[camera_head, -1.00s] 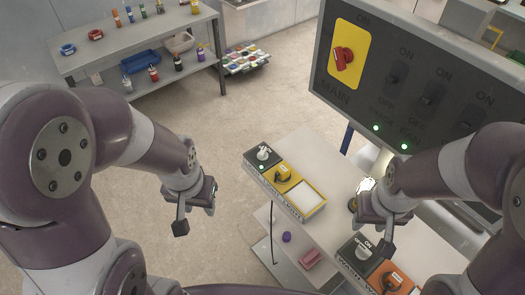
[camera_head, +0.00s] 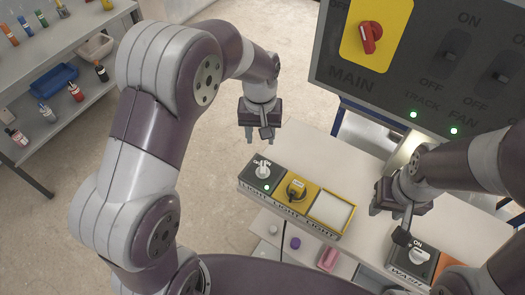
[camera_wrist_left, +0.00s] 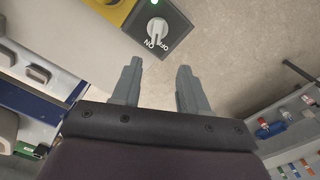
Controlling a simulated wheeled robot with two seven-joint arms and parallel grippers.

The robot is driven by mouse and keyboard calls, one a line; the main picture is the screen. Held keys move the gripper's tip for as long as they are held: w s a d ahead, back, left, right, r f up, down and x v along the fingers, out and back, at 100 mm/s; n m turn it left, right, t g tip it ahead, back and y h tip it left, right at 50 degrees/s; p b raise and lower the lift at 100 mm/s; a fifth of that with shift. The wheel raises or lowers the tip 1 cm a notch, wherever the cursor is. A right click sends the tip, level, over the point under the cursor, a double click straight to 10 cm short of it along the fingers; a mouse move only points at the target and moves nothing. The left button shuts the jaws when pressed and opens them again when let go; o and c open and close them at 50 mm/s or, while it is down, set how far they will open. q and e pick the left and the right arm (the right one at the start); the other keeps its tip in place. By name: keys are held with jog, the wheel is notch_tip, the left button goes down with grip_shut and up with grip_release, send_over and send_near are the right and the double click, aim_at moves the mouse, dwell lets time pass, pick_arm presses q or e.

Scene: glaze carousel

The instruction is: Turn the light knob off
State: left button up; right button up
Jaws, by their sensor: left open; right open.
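The light knob (camera_head: 263,169) is a white knob on a black plate at the left end of a box labelled LIGHT, with a lit green lamp beside it. It also shows at the top of the left wrist view (camera_wrist_left: 156,29), where its pointer end lies toward the ON mark. My left gripper (camera_head: 260,140) is open and empty, behind the knob and apart from it. Its two fingers (camera_wrist_left: 158,88) show below the knob in the left wrist view. My right gripper (camera_head: 402,222) is open and empty above the right part of the table, near the WASH box.
A yellow plate with a black knob (camera_head: 296,188) and a pale panel (camera_head: 330,211) adjoin the light knob. A white WASH knob (camera_head: 421,254) sits at the right. A large dark panel with a red MAIN switch (camera_head: 369,36) stands behind. Shelves (camera_head: 50,120) stand at the left.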

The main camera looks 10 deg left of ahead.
aim_at(263, 167)
pick_arm(q)
jog(key=f, duration=0.1)
jog(key=s+d+f+p, duration=0.1)
jog(key=f, duration=0.2)
jog(key=shift+s+d+f, duration=0.25)
jog(key=shift+d+f, duration=0.1)
jog(key=f, duration=0.2)
jog(key=f+p, duration=0.1)
jog(key=f, duration=0.1)
jog(key=w+a+f, duration=0.1)
jog(key=f, duration=0.1)
jog(key=shift+f+p, duration=0.3)
jog(key=shift+f, duration=0.1)
jog(key=shift+s+d+f, duration=0.25)
jog(key=shift+a, duration=0.1)
pick_arm(e)
jog(key=r, duration=0.1)
jog(key=d+r, duration=0.1)
jog(key=shift+s+r, duration=0.35)
jog(key=shift+s, duration=0.05)
pick_arm(q)
jog(key=shift+w, duration=0.1)
grip_shut()
pick_arm(e)
jog(key=shift+w, duration=0.1)
